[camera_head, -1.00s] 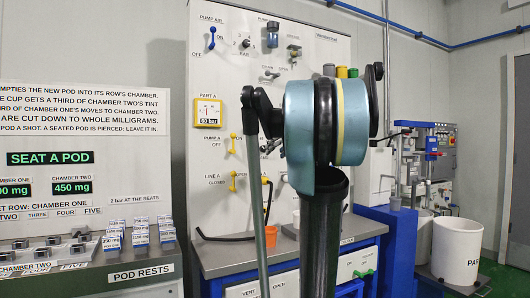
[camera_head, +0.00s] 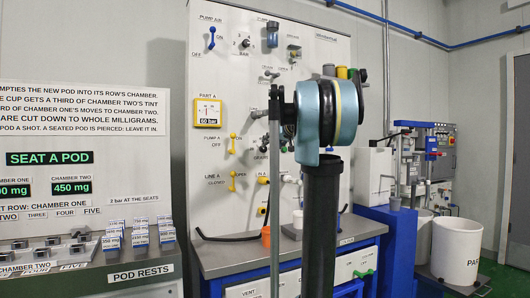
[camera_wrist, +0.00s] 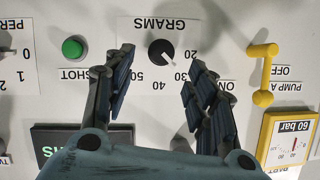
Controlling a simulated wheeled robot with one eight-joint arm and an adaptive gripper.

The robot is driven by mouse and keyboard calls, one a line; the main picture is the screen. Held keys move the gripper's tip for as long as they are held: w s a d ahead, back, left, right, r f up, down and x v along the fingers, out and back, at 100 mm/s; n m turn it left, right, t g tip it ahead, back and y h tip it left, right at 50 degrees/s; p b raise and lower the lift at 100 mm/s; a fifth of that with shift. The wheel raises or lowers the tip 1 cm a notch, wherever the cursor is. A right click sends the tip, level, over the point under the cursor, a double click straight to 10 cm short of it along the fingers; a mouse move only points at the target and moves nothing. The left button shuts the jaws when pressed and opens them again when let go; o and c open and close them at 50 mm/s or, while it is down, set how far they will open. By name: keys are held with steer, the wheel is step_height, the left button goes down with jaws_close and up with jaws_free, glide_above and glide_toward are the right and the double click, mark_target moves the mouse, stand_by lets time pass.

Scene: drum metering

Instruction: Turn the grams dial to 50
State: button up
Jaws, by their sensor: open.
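In the wrist view, which is upside down, the grams dial (camera_wrist: 161,52) is a round black knob on the white panel. Its light pointer mark slants toward the lower right of the picture, between the 20 and 30 labels as far as I can tell. The 40 and 50 labels lie below and lower left of the knob. My gripper (camera_wrist: 160,60) is open, with one dark finger to each side of the dial in the picture. I see no contact with the knob. In the head view my arm hides the gripper.
In the wrist view, a green shot button (camera_wrist: 72,47) is left of the dial. A yellow Pump A lever (camera_wrist: 263,72) and a yellow 60 bar gauge (camera_wrist: 286,140) are on the right. A dark display (camera_wrist: 75,140) is at lower left. The panel (camera_head: 222,60) stands above a bench.

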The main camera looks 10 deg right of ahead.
mark_target(265, 148)
steer(key=x, duration=0.7)
steer(key=c, duration=1.1)
